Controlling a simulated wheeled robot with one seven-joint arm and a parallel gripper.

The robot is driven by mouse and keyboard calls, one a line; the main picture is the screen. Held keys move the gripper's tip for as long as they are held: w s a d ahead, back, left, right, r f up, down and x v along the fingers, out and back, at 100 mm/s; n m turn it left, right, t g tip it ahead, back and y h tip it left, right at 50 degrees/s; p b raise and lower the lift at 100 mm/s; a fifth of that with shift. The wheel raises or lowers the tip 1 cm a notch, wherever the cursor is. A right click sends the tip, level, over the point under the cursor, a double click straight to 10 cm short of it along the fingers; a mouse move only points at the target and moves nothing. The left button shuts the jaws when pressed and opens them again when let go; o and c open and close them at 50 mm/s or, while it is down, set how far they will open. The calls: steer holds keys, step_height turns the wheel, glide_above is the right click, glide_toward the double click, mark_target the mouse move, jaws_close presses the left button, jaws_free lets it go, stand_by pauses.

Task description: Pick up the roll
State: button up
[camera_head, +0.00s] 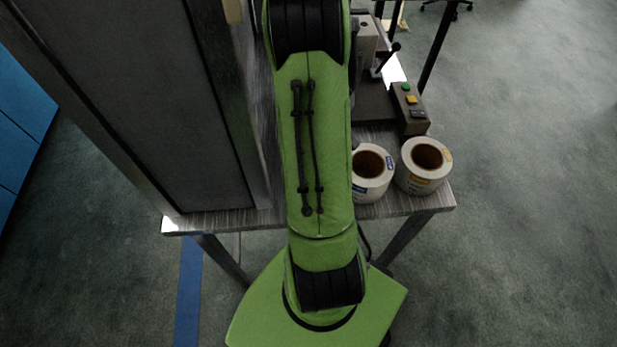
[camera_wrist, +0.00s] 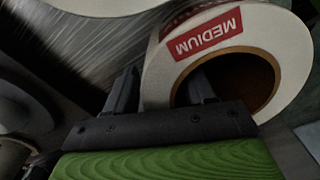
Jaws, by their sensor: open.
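A white roll with a red MEDIUM label (camera_wrist: 291,61) and a brown core fills the upper right of the wrist view. My gripper (camera_wrist: 163,74) is open at its near side. One finger shows in front of the core opening, the other just left of the roll's outer side, so the roll's wall lies between them. I cannot tell how deep the fingers reach or whether they touch. In the head view my green arm hides my gripper, and no roll with a red label shows. Two white rolls stand there: one with a blue label (camera_head: 368,188), one with a yellow-orange label (camera_head: 423,180).
The rolls stand near the front right corner of a grey table (camera_head: 399,206). A control box with coloured buttons (camera_head: 410,108) stands behind them. A tall dark cabinet-like panel (camera_head: 110,90) rises left of my arm. The floor at the right is open.

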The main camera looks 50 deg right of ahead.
steer(key=shift+r, duration=0.1)
jaws_close()
stand_by(0.3)
